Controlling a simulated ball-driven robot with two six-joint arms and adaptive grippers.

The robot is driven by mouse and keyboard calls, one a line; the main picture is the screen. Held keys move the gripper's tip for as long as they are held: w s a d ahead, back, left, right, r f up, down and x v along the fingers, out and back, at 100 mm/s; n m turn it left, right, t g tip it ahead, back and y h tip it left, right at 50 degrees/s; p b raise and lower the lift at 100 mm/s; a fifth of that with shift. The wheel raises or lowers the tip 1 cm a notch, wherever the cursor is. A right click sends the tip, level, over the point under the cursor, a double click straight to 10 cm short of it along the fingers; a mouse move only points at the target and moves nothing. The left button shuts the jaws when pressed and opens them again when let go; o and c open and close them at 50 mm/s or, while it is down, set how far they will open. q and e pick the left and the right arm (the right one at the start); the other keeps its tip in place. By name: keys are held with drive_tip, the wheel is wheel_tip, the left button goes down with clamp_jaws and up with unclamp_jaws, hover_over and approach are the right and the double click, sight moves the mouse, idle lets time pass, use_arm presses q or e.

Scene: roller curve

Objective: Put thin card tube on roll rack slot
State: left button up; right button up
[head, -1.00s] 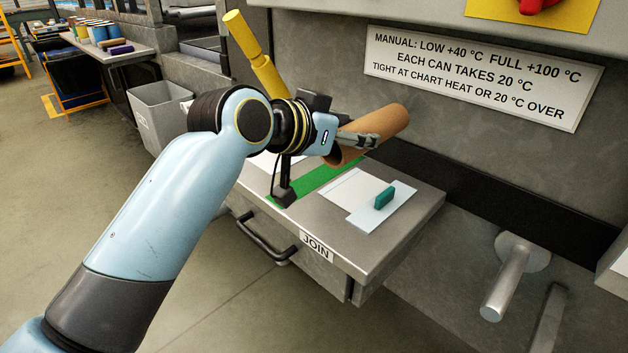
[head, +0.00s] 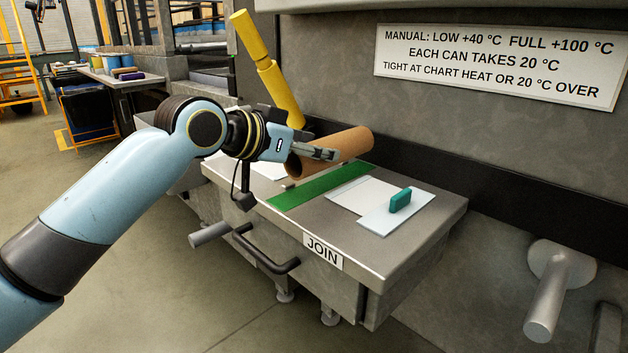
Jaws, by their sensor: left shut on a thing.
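A brown card tube (head: 347,147) is tilted above the metal bench marked JOIN. My left gripper (head: 318,153) is shut on the tube near its left, open end. The tube's right end points up and toward the back wall. A low table (head: 128,84) at the far left bears several coloured rolls and tubes; I cannot tell from here whether it is the roll rack, and no slot can be made out. My right gripper is not in view.
The JOIN bench (head: 400,243) has a green strip (head: 320,187), white sheets and a teal block (head: 401,199) on top. A grey peg (head: 548,300) juts from the wall at right. The floor at left is mostly clear.

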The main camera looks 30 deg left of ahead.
sight(314, 169)
use_arm(q)
wheel_tip(314, 169, down, 4)
drive_tip(key=b, duration=0.3)
drive_tip(key=shift+r, duration=0.3)
drive_tip(key=shift+f, duration=0.2)
drive_tip(key=o, duration=1.3)
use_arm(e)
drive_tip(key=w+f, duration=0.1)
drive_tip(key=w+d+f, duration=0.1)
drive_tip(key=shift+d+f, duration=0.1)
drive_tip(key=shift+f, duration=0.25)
use_arm(q)
drive_tip(key=shift+r, duration=0.1)
